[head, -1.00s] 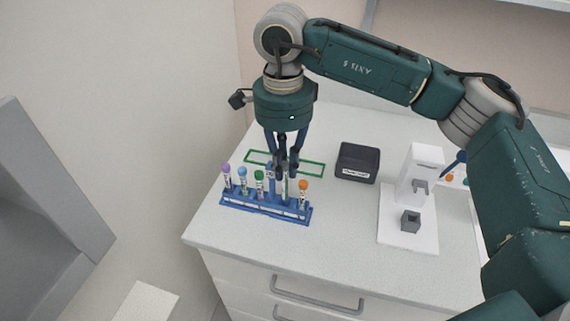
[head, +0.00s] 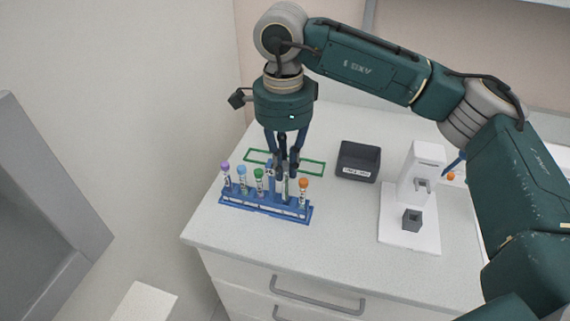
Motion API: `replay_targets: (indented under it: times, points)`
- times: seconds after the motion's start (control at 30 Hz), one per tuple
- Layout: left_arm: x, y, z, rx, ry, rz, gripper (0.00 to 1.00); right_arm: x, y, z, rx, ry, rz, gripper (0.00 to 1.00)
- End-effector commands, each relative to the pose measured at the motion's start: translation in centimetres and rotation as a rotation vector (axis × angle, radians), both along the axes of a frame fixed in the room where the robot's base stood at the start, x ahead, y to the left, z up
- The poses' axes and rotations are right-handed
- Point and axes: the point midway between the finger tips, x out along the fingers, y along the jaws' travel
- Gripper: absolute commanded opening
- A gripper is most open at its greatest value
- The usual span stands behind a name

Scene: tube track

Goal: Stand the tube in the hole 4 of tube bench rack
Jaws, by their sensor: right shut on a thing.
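The blue tube bench rack (head: 264,208) stands near the left front of the counter. It holds capped tubes: purple (head: 227,175), light blue (head: 242,178), green (head: 259,181) and orange (head: 303,191). My right gripper (head: 285,172) points down over the rack, between the green-capped and orange-capped tubes. It is shut on a tube (head: 285,189), whose pale body shows below the fingers at the rack. The fingers hide its cap, and I cannot tell how deep it sits in its hole. My left gripper is not in view.
A green rectangular outline (head: 313,169) lies on the counter (head: 340,220) behind the rack. A dark box (head: 358,161) stands right of it. A white device (head: 422,180) with a small grey block (head: 412,219) stands further right. The counter between rack and device is clear.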

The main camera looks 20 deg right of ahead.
Motion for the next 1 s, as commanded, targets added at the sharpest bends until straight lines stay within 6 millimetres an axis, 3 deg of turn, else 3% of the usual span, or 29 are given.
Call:
replay_targets:
  times: [1.0]
  points:
    - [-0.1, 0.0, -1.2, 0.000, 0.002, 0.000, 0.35, 0.0, 0.0, -1.3, 0.000, 0.000, 0.000, 0.00]
